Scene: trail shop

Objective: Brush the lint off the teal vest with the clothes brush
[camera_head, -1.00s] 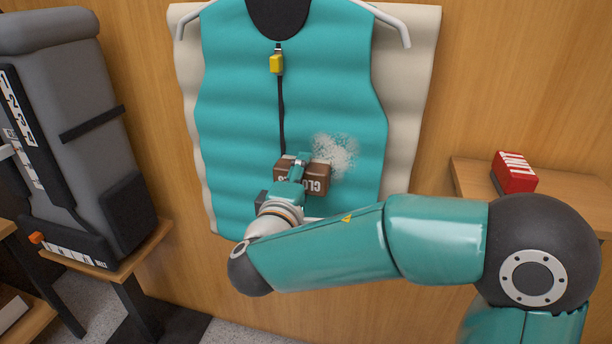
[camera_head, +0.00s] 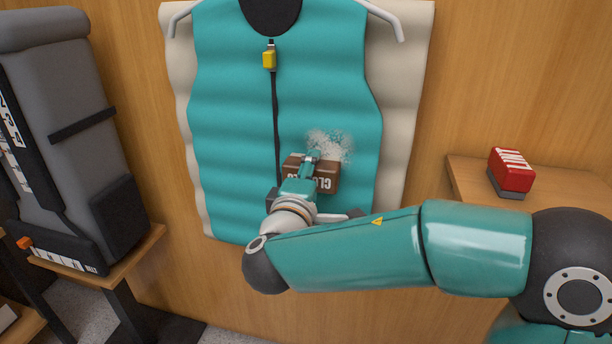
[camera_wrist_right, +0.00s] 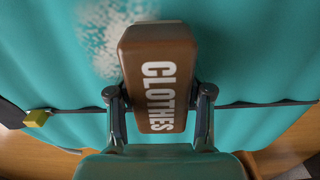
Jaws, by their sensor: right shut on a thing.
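The teal vest (camera_head: 230,110) hangs on a light hanger (camera_head: 385,18) against a cream backing on the wood wall. A whitish lint patch (camera_head: 332,143) lies on its lower right front; it also shows at the top of the right wrist view (camera_wrist_right: 105,35). My right gripper (camera_head: 310,162) is shut on the brown clothes brush (camera_head: 327,178), one finger on each side in the right wrist view. The brush, lettered CLOTHES, is at the vest front, just below the lint and overlapping its lower edge. I cannot tell whether its bristles touch the cloth. My left gripper is not in view.
A red block-shaped lint brush (camera_head: 512,168) with a grey base stands on a wood shelf (camera_head: 470,175) at right. A grey backpack (camera_head: 60,140) stands on a wooden stand (camera_head: 140,250) at left. The vest has a yellow zip pull (camera_head: 269,58). Wall between vest and shelf is clear.

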